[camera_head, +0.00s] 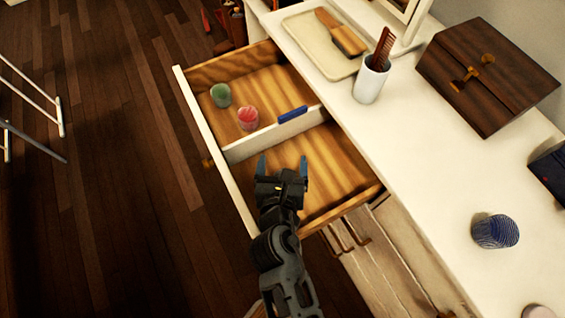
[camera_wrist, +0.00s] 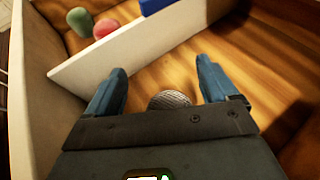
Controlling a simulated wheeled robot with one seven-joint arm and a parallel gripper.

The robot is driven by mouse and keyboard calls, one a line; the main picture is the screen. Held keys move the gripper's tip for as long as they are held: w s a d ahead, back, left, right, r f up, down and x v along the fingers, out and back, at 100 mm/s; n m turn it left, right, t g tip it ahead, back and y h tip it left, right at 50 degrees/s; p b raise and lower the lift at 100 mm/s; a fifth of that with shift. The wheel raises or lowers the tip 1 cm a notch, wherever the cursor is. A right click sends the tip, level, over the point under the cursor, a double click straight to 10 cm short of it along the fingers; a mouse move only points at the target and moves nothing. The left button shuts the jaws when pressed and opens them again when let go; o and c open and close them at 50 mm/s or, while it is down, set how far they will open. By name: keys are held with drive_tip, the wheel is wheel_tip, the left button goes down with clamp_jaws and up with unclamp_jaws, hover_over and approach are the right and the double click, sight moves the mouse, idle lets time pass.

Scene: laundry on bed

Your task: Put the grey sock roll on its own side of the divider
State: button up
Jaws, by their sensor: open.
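The grey sock roll (camera_wrist: 170,99) shows in the wrist view as a striped end between my fingers, partly hidden by the gripper body. It is in the near compartment of the open drawer (camera_head: 213,137), and I cannot make it out in the head view. My gripper (camera_head: 283,165) is open over that compartment, and its spread fingers also show in the wrist view (camera_wrist: 160,66). The white divider (camera_head: 270,135) crosses the drawer, with a blue piece (camera_head: 293,115) at its top edge. A green roll (camera_head: 221,95) and a red roll (camera_head: 248,118) sit in the far compartment.
A dark blue striped roll (camera_head: 495,231) lies on the white dresser top (camera_head: 420,160). A tray with a brush (camera_head: 342,33), a cup with a comb (camera_head: 371,80) and a wooden box (camera_head: 487,75) stand there too. The near compartment's wooden floor is otherwise mostly bare.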

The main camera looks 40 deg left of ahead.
drive_tip(key=shift+r, duration=0.1)
drive_tip(key=shift+r, duration=0.3)
drive_tip(key=v, duration=1.2)
drive_tip(key=shift+r+p, duration=0.25)
drive_tip(key=shift+p, duration=0.1)
